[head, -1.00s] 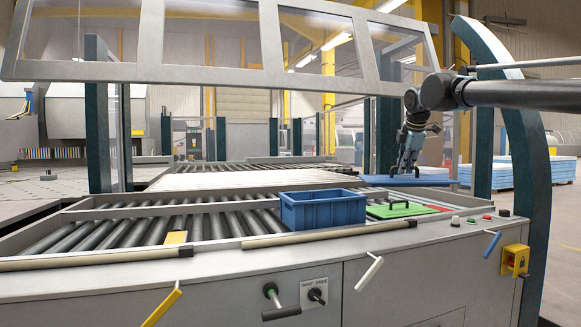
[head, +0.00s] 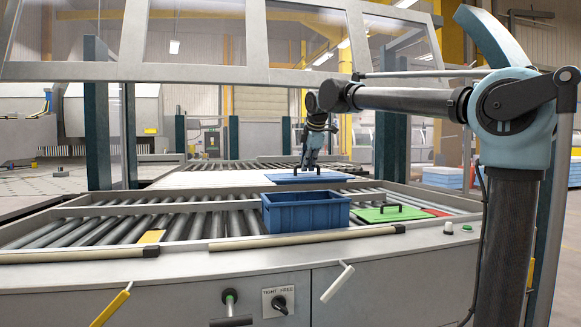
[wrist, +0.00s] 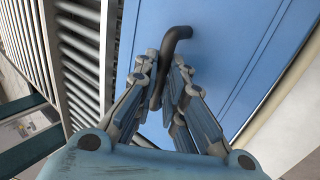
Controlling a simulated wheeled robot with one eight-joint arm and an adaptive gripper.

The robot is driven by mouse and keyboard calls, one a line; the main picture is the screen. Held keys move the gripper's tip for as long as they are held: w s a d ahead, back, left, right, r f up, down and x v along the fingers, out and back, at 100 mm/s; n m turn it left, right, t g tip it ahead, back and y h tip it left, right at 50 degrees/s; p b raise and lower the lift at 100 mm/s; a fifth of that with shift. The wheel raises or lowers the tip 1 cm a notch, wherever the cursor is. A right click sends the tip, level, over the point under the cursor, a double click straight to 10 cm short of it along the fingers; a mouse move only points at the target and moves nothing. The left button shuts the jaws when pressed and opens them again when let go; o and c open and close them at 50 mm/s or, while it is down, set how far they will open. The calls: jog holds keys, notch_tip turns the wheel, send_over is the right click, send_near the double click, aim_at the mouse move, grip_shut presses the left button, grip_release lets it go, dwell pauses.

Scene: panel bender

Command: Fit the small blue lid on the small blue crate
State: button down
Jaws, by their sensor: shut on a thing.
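The small blue crate (head: 308,213) stands upright on the roller bed, its top open. The small blue lid (head: 290,179) is a flat panel with a dark bar handle (wrist: 178,40). My gripper (head: 309,168) is shut on that handle and holds the lid roughly level, above and behind the crate in the head view. The wrist view shows my gripper (wrist: 165,95) with its fingers on both sides of the handle and the blue lid (wrist: 215,50) beyond. The inside bottom of the crate is hidden by its front wall.
A green lid (head: 390,213) with a black handle lies right of the crate, beside a red piece (head: 436,212). A yellow block (head: 151,237) lies on the left. A pale bar (head: 300,237) runs along the front edge. A window frame (head: 200,74) hangs above.

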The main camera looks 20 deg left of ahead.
jog(key=shift+s+a, duration=0.1)
jog(key=shift+a, duration=0.3)
jog(key=shift+a, duration=0.2)
jog(key=shift+s+f, duration=0.1)
jog(key=shift+f, duration=3)
jog(key=shift+f, duration=0.3)
jog(key=c, duration=1.6)
grip_release()
